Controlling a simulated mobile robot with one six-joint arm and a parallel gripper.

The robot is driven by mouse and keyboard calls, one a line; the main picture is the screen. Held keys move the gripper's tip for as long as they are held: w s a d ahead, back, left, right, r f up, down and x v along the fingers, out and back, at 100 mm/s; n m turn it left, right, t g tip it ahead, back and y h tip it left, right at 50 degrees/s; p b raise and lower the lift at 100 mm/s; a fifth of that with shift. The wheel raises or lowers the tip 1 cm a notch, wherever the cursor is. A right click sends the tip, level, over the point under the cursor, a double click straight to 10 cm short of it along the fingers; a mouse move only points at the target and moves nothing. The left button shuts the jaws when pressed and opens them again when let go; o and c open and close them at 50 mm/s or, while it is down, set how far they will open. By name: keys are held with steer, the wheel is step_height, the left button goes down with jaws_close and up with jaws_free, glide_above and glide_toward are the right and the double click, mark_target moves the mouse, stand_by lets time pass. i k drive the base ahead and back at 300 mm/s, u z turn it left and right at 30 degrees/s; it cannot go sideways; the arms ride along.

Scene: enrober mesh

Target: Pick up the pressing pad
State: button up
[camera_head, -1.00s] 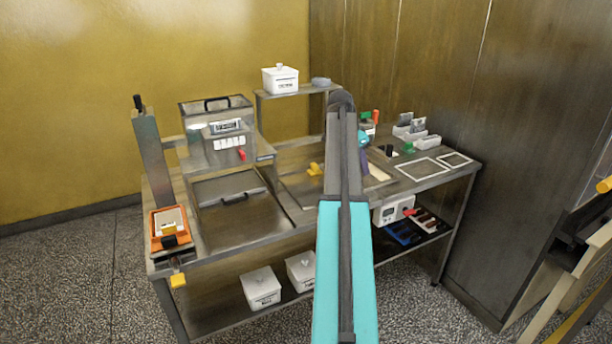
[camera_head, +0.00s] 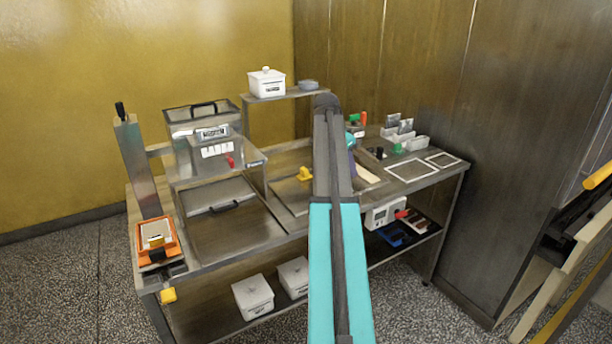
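I cannot tell for certain which item is the pressing pad. A small block with a yellow handle (camera_head: 304,174) sits on the sunken middle part of the metal bench (camera_head: 262,243), just left of my arm. A small black-topped item (camera_head: 376,153) stands on the bench right of my arm. My arm reaches up the middle of the view over the bench. My gripper is not visible; the arm links hide whatever lies behind them. A teal and purple piece, possibly part of my wrist, shows just right of the arm.
An orange-framed tray (camera_head: 157,240) is at the bench's left end, near a tall metal plate. A machine with a lidded box (camera_head: 203,118) stands behind. White containers (camera_head: 253,297) are on the lower shelf. White-outlined rectangles (camera_head: 407,171) mark clear bench at right. A tall panel stands right.

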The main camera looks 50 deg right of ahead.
mark_target(305, 175)
steer(key=i, duration=0.85)
steer(key=u, duration=0.05)
